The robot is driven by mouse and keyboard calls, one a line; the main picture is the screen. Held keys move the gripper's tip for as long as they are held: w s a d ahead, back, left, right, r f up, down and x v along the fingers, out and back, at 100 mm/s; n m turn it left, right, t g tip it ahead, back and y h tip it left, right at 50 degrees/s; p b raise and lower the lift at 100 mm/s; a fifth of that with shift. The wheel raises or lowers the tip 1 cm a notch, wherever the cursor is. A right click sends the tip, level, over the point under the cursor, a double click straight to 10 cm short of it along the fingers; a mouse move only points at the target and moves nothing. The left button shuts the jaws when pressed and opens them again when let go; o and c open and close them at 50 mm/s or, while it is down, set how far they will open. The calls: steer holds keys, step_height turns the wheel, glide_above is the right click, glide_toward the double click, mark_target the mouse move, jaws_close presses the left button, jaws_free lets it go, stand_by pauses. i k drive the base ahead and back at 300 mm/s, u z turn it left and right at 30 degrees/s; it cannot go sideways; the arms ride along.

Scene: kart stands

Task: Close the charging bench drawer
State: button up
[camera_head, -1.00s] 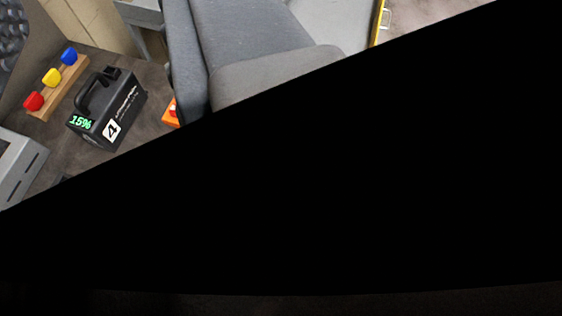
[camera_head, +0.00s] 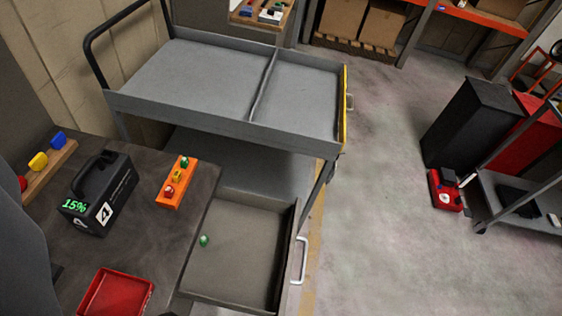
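The charging bench drawer (camera_head: 228,282) stands open at the right end of the dark charging bench (camera_head: 140,245). Its pale handle (camera_head: 302,260) is on the drawer's right-hand front. A small green round thing (camera_head: 204,240) lies inside, near the drawer's left side; the rest of the visible floor is bare. On the bench is a black battery (camera_head: 105,190) marked 4, with a green 15% display. My gripper is not in view, so its opening and its distance from the handle do not show.
A grey cart (camera_head: 195,80) with a black push handle stands just behind the drawer. An orange block (camera_head: 175,183) with coloured knobs and a red tray (camera_head: 117,294) are on the bench. Open floor (camera_head: 390,240) lies right of the drawer. A black cabinet (camera_head: 470,120) stands farther right.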

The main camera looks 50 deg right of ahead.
mark_target(245, 266)
steer(key=z, duration=0.1)
steer(key=k, duration=0.85)
steer(key=z, duration=0.6)
